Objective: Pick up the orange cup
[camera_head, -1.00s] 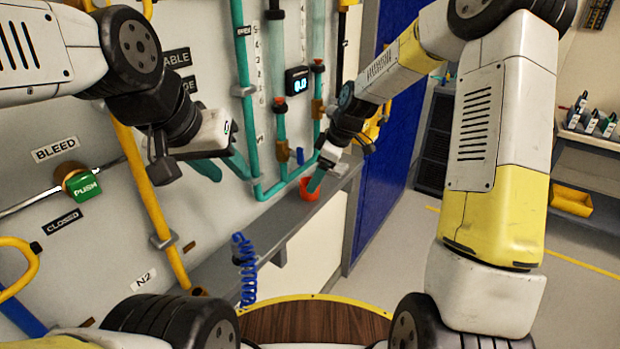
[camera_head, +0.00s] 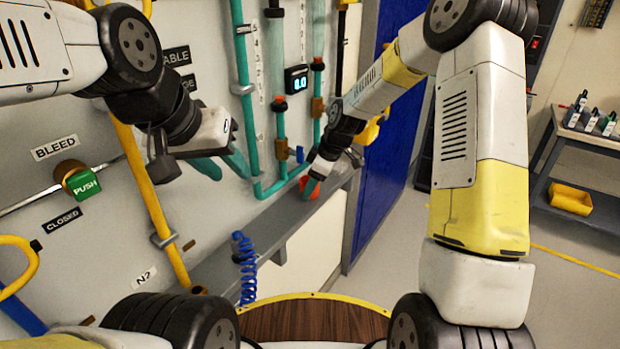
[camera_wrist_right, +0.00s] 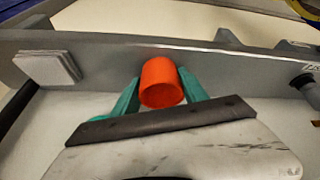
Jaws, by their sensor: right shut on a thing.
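The orange cup (camera_head: 313,186) is at the grey ledge along the panel, partly hidden behind my right gripper in the head view. In the right wrist view the cup (camera_wrist_right: 161,82) sits between the two teal fingers of my right gripper (camera_wrist_right: 160,92), one on each side and pressed to it. I cannot tell whether its base touches the ledge. In the head view my right gripper (camera_head: 306,187) shows mostly as its pale body. My left gripper (camera_head: 222,172) hangs in front of the panel, its teal fingers apart and empty.
A shelf bench (camera_head: 580,143) with bottles and a yellow bin stands right. Open floor lies between.

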